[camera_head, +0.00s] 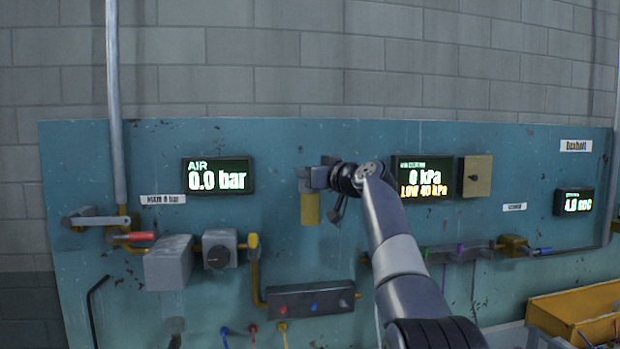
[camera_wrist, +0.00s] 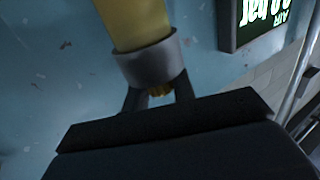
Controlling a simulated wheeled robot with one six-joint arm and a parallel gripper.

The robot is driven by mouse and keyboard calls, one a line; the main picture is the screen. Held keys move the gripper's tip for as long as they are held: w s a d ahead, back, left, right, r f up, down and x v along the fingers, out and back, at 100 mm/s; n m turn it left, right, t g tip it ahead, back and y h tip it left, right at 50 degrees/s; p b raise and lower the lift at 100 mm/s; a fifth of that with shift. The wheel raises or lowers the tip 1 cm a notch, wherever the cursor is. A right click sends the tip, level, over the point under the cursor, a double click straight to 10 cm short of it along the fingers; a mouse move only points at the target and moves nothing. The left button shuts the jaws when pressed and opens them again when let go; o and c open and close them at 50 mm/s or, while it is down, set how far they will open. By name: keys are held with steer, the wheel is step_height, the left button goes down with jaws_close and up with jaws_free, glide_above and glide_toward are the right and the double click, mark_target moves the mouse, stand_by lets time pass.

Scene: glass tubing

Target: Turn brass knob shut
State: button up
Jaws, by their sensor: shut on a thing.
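The collar hides part of the knob. In the head view my gripper (camera_head: 322,178) is at the panel between the two displays, just above the yellow body (camera_head: 310,210). The knob cannot be made out there.
The blue panel (camera_head: 150,150) carries an AIR display (camera_head: 218,175) reading 0.0 bar and another display (camera_head: 423,177) reading 0 kPa, LOW. A yellow bin (camera_head: 575,310) stands lower right.

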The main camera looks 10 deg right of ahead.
steer(key=n+y+p, duration=0.1)
steer(key=g+y, duration=0.1)
steer(key=shift+w+d+r+n+y+p, duration=0.1)
steer(key=shift+r+n+y+p, duration=0.1)
steer(key=shift+n+y+p, duration=0.15)
steer(key=n+g+y+p, duration=0.2)
steer(key=p, duration=0.1)
steer(key=shift+r+p, duration=0.1)
steer(key=shift+p, duration=0.2)
steer(key=n+g+y+p, duration=0.1)
steer(key=g+p, duration=0.1)
steer(key=shift+n+y+p, duration=0.25)
steer(key=shift+y+p, duration=0.1)
steer(key=shift+p, duration=0.05)
steer(key=shift+f+n+g+y+p, duration=0.2)
steer(key=shift+n+g+y+p, duration=0.2)
steer(key=shift+g+p, duration=0.3)
steer(key=shift+f, duration=0.1)
steer(key=o, duration=1)
steer(key=shift+c, duration=0.2)
